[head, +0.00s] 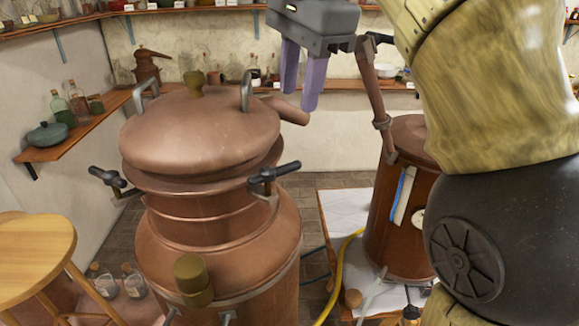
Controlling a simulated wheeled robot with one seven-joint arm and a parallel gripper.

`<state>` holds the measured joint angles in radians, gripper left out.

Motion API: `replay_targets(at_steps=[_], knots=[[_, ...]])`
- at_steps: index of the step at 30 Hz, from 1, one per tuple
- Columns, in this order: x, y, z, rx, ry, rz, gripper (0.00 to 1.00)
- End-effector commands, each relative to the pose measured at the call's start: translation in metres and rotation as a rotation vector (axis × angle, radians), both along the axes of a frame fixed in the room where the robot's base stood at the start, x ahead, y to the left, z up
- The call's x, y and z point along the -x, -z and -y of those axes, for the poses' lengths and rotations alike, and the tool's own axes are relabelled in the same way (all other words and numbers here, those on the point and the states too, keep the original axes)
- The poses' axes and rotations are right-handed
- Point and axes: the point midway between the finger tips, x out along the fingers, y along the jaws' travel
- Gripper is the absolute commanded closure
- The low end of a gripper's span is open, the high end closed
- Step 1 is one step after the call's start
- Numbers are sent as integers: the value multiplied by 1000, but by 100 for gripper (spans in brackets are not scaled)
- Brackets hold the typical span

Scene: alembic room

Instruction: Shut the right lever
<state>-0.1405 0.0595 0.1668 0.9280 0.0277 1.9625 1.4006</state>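The copper still (205,215) stands upright in the middle-left, with a domed lid (200,135) on top. The right lever (274,174) has a dark handle on a metal bracket at the still's right side, just below the lid's rim. Its handle sticks outward, up to the right. The left lever (115,183) is on the opposite side, also sticking outward. My gripper (300,100) hangs above and slightly right of the right lever, apart from it. Its two purple fingers point down with a gap between them, and nothing shows between them.
A second copper vessel (400,215) stands on a white-topped surface (345,208) at right, partly behind my arm. A copper pipe (293,112) sticks out behind the lid, near my fingers. A wooden stool (35,250) is at left. A yellow hose (340,275) runs between the vessels.

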Motion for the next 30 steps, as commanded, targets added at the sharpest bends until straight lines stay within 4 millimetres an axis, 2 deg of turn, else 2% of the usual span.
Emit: replay_targets(at_steps=[1,21,25,30], knots=[[0,13,0,1,0,-2,64],[-17,105,-9,0,0,-1,64],[-20,117,-11,0,0,-1,64],[-21,122,-11,0,0,1,64]])
